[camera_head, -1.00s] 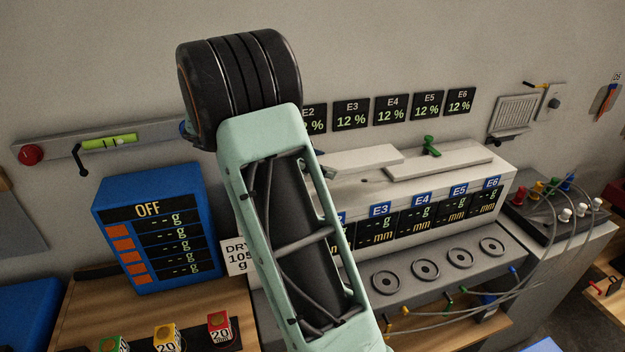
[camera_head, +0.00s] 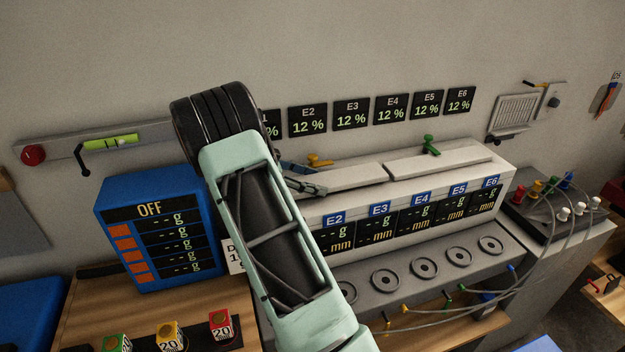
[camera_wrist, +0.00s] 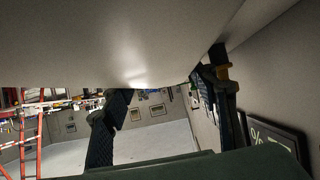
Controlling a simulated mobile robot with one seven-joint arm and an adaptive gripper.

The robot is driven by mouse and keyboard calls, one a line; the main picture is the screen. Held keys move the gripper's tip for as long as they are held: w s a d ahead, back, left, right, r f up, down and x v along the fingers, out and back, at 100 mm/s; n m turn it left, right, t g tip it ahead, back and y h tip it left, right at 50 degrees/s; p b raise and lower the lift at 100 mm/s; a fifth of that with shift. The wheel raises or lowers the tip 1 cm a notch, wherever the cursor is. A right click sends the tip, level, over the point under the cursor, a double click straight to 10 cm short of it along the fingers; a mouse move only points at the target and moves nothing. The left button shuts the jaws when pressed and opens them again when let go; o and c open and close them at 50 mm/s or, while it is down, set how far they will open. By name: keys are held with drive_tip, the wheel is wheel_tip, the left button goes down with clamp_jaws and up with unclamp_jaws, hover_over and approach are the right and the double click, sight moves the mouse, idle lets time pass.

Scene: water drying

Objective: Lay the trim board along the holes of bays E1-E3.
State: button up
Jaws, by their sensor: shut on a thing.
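The pale trim board (camera_head: 357,176) is at the left part of the long white cabinet's top (camera_head: 400,184), above bays E2 and E3. Its right end is close to a second pale board (camera_head: 465,157) with a green knob. A yellow knob (camera_head: 318,160) shows at the trim board's left part. My gripper (camera_head: 306,186) is at the board's left end, shut on it. In the wrist view two dark fingers (camera_wrist: 165,110) show below a large pale surface. The holes and E1's front are hidden. I cannot tell whether the board is fully seated.
Wall displays (camera_head: 351,113) hang behind the cabinet. A grey ledge with several round discs (camera_head: 425,268) runs along its front. A blue display box (camera_head: 150,235) stands at left, coloured blocks (camera_head: 168,336) in front. Cables and coloured plugs (camera_head: 560,200) are at right.

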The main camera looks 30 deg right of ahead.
drive_tip(key=shift+f, duration=0.3)
drive_tip(key=o, duration=1.4)
drive_tip(key=shift+r, duration=0.3)
drive_tip(key=v, duration=0.7)
drive_tip(key=shift+a+r+b, duration=0.15)
drive_tip(key=shift+a+b, duration=0.1)
drive_tip(key=shift+b, duration=0.15)
